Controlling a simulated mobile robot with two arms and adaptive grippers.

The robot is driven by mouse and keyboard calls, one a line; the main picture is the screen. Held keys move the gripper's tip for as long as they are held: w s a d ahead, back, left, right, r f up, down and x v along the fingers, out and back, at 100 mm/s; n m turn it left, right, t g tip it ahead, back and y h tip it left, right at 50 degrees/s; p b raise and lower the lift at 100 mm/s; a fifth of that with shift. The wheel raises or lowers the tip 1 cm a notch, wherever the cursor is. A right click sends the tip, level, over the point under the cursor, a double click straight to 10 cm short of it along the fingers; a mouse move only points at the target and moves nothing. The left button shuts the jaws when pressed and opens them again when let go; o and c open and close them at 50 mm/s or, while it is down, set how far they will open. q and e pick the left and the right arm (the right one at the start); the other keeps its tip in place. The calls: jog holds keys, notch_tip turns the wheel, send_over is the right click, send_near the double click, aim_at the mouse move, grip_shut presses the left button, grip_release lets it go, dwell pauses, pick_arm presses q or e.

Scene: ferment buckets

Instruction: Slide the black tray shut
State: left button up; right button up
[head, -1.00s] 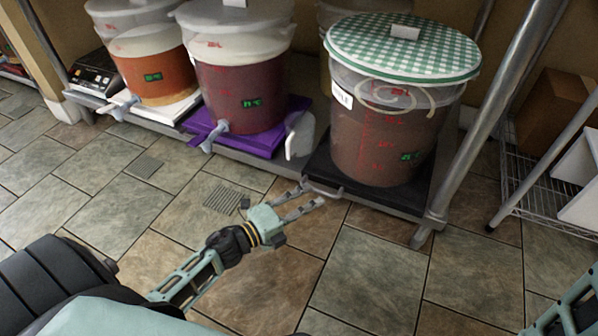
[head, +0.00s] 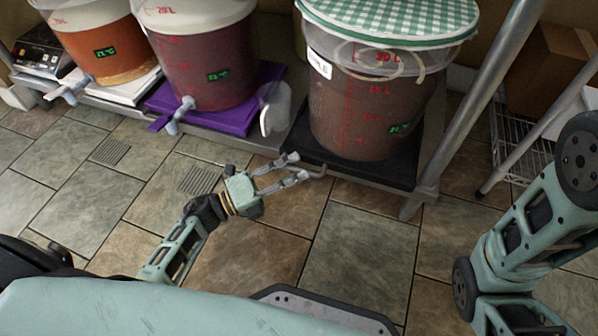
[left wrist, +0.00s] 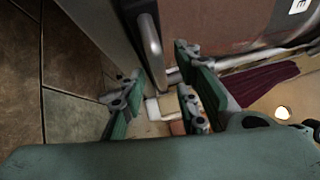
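The black tray (head: 402,174) lies low on the rack at the right, under a large clear bucket (head: 350,110) of dark red-brown liquid with a green checkered lid. A grey bar handle (head: 318,173) is at the tray's front left. My left gripper (head: 297,167) is low over the floor, its two fingers spread and pointing at the handle. In the left wrist view the fingers (left wrist: 157,80) are apart, and a grey metal bar (left wrist: 151,45) shows between them; contact cannot be told. My right arm is at the right of the head view, its gripper out of frame.
A purple tray (head: 215,115) with a red-liquid bucket and a white tray (head: 115,92) with an orange-liquid bucket stand to the left. Their spigots (head: 178,115) jut forward. A slanted metal post (head: 478,95) rises right of the black tray. The tiled floor in front is clear.

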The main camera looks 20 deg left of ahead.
pick_arm(q)
jog(key=shift+x, duration=0.9)
jog(key=shift+c, duration=0.6)
grip_shut()
